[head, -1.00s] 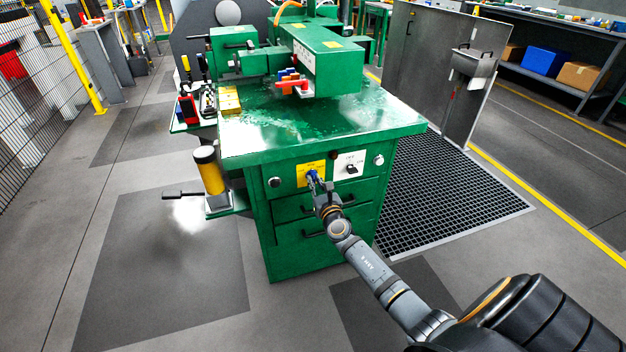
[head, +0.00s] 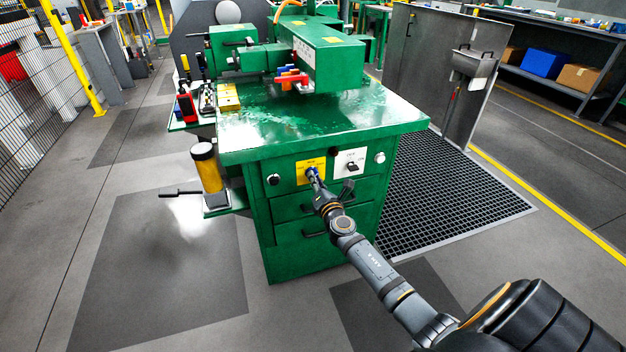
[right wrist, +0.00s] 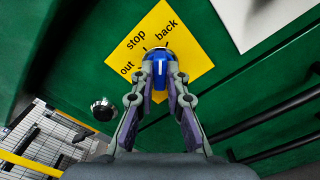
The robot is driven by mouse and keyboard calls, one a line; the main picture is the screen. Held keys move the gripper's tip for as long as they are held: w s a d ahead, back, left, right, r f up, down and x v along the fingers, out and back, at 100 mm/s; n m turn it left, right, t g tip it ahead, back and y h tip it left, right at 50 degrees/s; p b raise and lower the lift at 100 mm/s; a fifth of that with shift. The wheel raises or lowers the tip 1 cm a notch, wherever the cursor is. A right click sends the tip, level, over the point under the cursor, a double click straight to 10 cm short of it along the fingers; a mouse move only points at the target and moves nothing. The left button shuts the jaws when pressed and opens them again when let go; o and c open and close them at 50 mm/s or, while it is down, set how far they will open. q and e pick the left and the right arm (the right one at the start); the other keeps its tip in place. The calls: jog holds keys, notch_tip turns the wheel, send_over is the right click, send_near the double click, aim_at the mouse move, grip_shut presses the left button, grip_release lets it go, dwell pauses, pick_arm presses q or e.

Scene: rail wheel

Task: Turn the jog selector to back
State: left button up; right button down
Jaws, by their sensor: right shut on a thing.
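The jog selector is a blue knob (right wrist: 159,68) on a yellow plate (right wrist: 190,45) marked "out", "stop" and "back"; the plate (head: 302,177) also shows on the front of the green machine in the head view. My right gripper (right wrist: 160,80) is shut on the blue knob, with one finger on each side of it. In the head view my right gripper (head: 316,185) reaches up to the knob from below and partly covers it. Which label the knob points to cannot be told clearly. My left gripper is not in view.
A white plate with a black switch (head: 351,167) sits just right of the yellow plate. Drawer handles (head: 315,235) stick out below. The floor in front of the machine is clear.

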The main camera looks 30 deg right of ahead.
jog(key=shift+m, duration=0.3)
jog(key=m+b, duration=0.1)
jog(key=m, duration=0.1)
jog(key=shift+f+m, duration=0.1)
jog(key=shift+m, duration=0.2)
jog(key=c, duration=1.2)
grip_release()
jog(key=v, duration=0.7)
